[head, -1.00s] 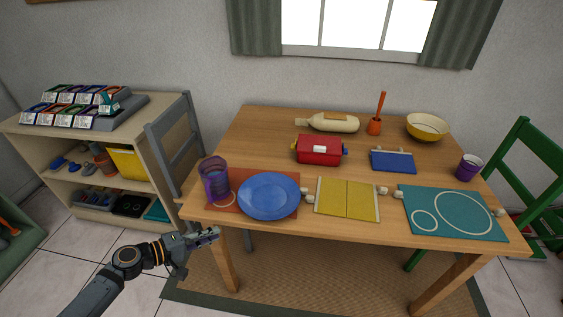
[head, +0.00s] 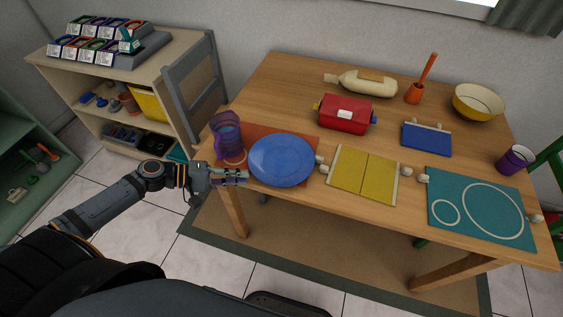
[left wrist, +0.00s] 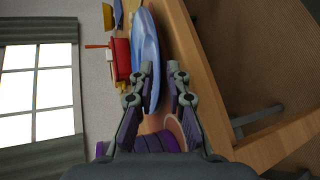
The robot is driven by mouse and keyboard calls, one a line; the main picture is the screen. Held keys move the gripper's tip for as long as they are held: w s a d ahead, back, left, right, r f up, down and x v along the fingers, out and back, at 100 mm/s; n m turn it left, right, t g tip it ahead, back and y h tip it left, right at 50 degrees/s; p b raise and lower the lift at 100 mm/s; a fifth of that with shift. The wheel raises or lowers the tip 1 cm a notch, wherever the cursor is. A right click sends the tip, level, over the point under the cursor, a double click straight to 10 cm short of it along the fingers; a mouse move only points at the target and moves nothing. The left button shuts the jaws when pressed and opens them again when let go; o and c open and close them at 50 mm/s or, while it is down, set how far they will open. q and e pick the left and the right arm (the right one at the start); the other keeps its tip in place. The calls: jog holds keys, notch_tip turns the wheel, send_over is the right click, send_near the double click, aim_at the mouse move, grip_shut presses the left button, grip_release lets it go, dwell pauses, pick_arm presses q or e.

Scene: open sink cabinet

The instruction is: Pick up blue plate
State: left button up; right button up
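The blue plate (head: 282,160) lies flat on the orange placemat (head: 306,136) near the table's front left edge. My left gripper (head: 245,176) is at the plate's left rim, by the table edge. In the left wrist view its two fingers (left wrist: 164,72) are apart. The blue plate (left wrist: 146,50) shows there edge-on, partly behind one finger. I cannot tell whether its rim is between the fingers or whether they touch it. My right gripper is not in view.
A purple cup (head: 227,137) stands close behind my left gripper. A yellow mat (head: 362,171) lies right of the plate, a red box (head: 345,114) behind it. A grey chair (head: 196,84) and a shelf (head: 98,104) stand left of the table (head: 300,75).

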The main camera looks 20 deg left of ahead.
aim_at(255, 183)
pick_arm(q)
jog(key=b+x, duration=0.2)
jog(key=x, duration=0.3)
jog(key=shift+r, duration=0.15)
jog(key=shift+r, duration=0.1)
grip_shut()
